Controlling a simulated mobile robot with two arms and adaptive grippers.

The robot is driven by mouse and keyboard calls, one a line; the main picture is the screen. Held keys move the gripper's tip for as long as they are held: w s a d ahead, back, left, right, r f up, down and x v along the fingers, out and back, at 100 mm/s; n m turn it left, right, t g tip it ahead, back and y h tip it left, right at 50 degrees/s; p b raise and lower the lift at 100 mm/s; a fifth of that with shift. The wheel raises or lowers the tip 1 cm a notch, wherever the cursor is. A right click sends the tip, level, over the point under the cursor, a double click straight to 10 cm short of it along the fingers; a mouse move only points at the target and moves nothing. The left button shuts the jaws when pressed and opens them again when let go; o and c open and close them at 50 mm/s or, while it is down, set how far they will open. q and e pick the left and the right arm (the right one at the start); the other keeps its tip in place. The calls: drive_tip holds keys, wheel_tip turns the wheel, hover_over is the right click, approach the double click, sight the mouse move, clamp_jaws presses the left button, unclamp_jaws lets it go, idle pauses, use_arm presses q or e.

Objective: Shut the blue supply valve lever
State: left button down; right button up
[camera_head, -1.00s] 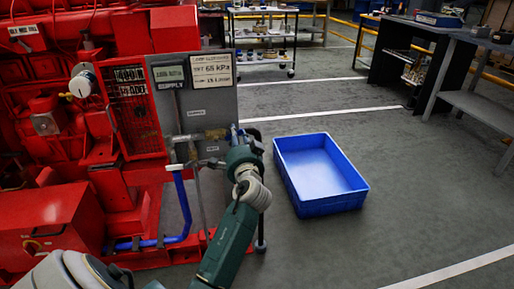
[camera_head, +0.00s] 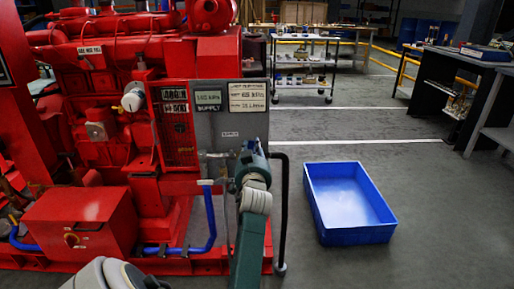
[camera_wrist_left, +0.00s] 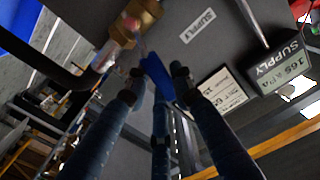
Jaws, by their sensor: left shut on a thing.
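The blue supply valve lever (camera_wrist_left: 157,76) shows in the left wrist view, between the dark fingers of my left gripper (camera_wrist_left: 156,80). The gripper is shut on it. The lever sits close to a brass valve body (camera_wrist_left: 135,22) on the grey panel. In the head view my left gripper (camera_head: 250,150) is at the lower right of the grey panel (camera_head: 245,118). My own wrist hides the lever and most of the fingers there.
A red diesel engine set (camera_head: 100,150) fills the left side, with a blue pipe (camera_head: 210,220) below the panel. A black post (camera_head: 284,215) stands just right of my arm. A blue tray (camera_head: 350,238) lies on the floor at right.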

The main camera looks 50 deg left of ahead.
use_arm(q)
drive_tip(key=shift+s+a+n+p, duration=0.45)
drive_tip(key=shift+s+n, duration=0.1)
drive_tip(key=shift+n, duration=0.65)
use_arm(e)
drive_tip(key=shift+s+x, duration=0.25)
drive_tip(key=shift+x, duration=0.8)
drive_tip(key=shift+s+x, duration=0.25)
drive_tip(key=shift+x, duration=0.8)
drive_tip(key=shift+f, duration=0.15)
use_arm(q)
drive_tip(key=c, duration=1.4)
unclamp_jaws()
drive_tip(key=shift+c, duration=0.2)
drive_tip(key=shift+r, duration=0.1)
wheel_tip(320, 180, up, 10)
